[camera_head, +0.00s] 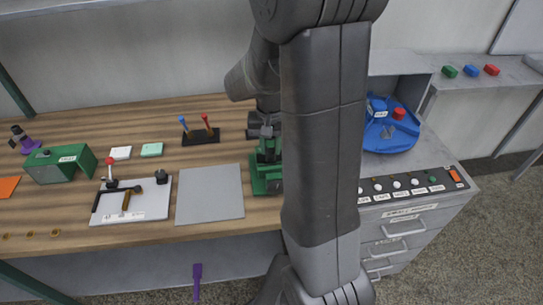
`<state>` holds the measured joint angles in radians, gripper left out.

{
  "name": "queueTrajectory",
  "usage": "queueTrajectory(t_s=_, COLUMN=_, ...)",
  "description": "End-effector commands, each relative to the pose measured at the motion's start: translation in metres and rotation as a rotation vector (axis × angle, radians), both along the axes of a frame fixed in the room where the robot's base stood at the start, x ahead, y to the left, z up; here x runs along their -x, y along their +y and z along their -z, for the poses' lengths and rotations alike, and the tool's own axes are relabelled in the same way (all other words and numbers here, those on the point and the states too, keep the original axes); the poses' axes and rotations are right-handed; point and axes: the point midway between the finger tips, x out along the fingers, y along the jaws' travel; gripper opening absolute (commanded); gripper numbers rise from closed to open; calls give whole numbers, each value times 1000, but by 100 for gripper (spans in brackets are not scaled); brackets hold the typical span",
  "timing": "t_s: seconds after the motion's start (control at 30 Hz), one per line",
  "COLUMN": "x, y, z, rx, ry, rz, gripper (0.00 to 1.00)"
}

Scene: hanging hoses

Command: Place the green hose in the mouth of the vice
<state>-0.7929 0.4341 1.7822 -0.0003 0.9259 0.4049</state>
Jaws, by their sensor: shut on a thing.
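The green vice (266,178) stands on the wooden bench, just left of my arm, and its right side is partly hidden by the arm. My gripper (264,130) is low over the top of the vice, shut on what I take to be the green hose. The hose is too small and too hidden to tell apart from the green vice. I cannot tell whether it lies between the vice jaws or above them.
A grey mat (210,195) lies left of the vice, with a white board of tools (150,211) beyond it. A black stand (200,137) holds a blue-handled and a red-handled tool. A blue round fixture (391,136) stands right of my arm.

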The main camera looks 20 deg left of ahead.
Motion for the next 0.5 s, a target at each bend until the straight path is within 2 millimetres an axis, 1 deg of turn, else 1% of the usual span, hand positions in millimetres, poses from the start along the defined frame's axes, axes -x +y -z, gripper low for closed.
queueTrajectory(t_s=0.3, x=0, y=0, z=38, rx=2, ry=1, rz=1, gripper=4)
queueTrajectory(t_s=0.5, x=0, y=0, z=41, rx=-2, ry=-1, rz=2, gripper=4)
